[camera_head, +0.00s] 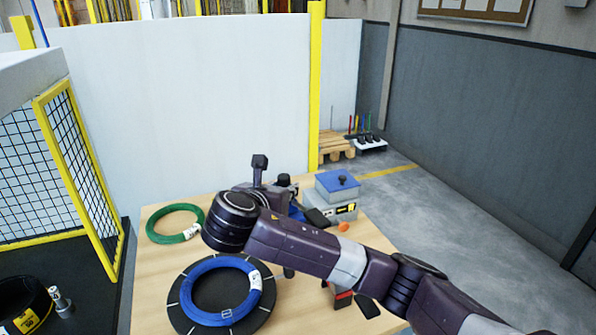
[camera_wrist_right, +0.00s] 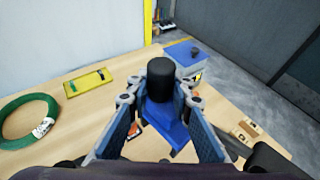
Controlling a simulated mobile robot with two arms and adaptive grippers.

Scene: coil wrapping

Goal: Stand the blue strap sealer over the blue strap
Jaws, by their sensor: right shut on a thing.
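My right gripper (camera_wrist_right: 158,98) is shut on the blue strap sealer (camera_wrist_right: 164,128), which has a blue body and a thick black handle. The sealer is above the wooden table. In the head view my right gripper (camera_head: 277,195) is partly hidden behind my own arm, so the sealer's base is hard to see. A blue coil (camera_head: 186,289) with a white label lies on a round black plate (camera_head: 262,312) nearer the front, left of my arm. I cannot make out a separate blue strap on it. My left gripper is not in view.
A green coil (camera_head: 153,226) lies at the table's left. A grey box with a blue lid (camera_head: 329,184) stands at the back right. A yellow mesh guard (camera_head: 75,150) stands left of the table.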

